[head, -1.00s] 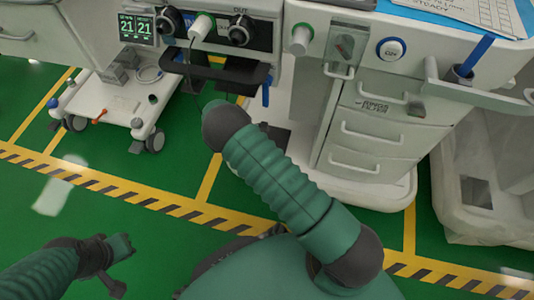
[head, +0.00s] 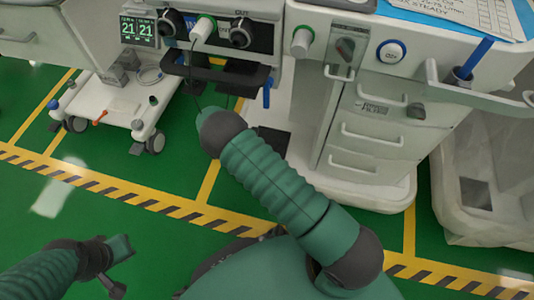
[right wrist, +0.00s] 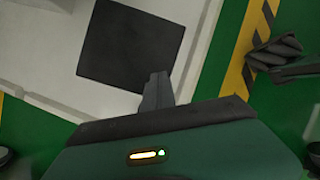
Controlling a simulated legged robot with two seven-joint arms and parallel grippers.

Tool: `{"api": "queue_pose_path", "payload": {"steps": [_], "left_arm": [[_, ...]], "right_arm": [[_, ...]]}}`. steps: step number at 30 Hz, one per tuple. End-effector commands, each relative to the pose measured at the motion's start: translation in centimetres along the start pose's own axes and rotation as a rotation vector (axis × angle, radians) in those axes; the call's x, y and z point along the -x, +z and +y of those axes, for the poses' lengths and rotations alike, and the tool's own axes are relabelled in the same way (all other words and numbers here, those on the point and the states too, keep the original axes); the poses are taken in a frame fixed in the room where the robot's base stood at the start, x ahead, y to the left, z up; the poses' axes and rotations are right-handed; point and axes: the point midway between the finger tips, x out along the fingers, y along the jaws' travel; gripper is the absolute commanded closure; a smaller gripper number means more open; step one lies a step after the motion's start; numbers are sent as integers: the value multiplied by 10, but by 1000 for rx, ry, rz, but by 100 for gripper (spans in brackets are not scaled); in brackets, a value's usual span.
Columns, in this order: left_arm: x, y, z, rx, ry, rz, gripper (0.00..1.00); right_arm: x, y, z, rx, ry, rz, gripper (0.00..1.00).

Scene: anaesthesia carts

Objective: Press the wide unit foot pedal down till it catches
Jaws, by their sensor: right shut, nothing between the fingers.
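A dark flat square plate, which looks like the wide unit foot pedal (head: 272,142), sits low at the left foot of the white drawer cart (head: 368,170). In the right wrist view the pedal (right wrist: 130,45) lies on a pale base, upper left of my fingers. My right gripper (right wrist: 157,90) is shut and empty, its tips overlapping the pedal's lower right corner in the picture. I cannot tell whether they touch it. In the head view this gripper is hidden behind my arm. My left gripper (head: 122,265) is at the lower left, away from the carts; its jaw state is unclear.
A black tray-like handle (head: 217,72) juts out above the pedal. Left stands a wheeled white base (head: 105,105) with an orange lever (head: 98,117). A white bin (head: 480,190) stands right. Green floor with yellow-black tape (head: 150,200) lies open in front.

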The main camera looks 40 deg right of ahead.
Motion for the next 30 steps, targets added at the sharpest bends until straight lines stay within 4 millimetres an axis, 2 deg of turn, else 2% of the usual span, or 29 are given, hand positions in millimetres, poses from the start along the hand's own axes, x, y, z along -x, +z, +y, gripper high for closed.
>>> {"api": "queue_pose_path", "payload": {"steps": [4,7,15,22,27,30], "left_arm": [[5,-1,0,0,0,0,100],[15,-4,0,0,0,0,100],[52,-12,0,0,0,0,100],[76,-18,0,0,0,0,100],[84,-20,0,0,0,0,100],[84,-20,0,0,0,0,100]], "right_arm": [[7,1,0,0,1,1,100],[24,2,0,1,1,1,100],[91,2,1,2,2,2,100],[144,2,1,1,1,1,100],[164,0,0,1,-1,-1,100],[168,-1,0,0,-1,-1,100]]}}
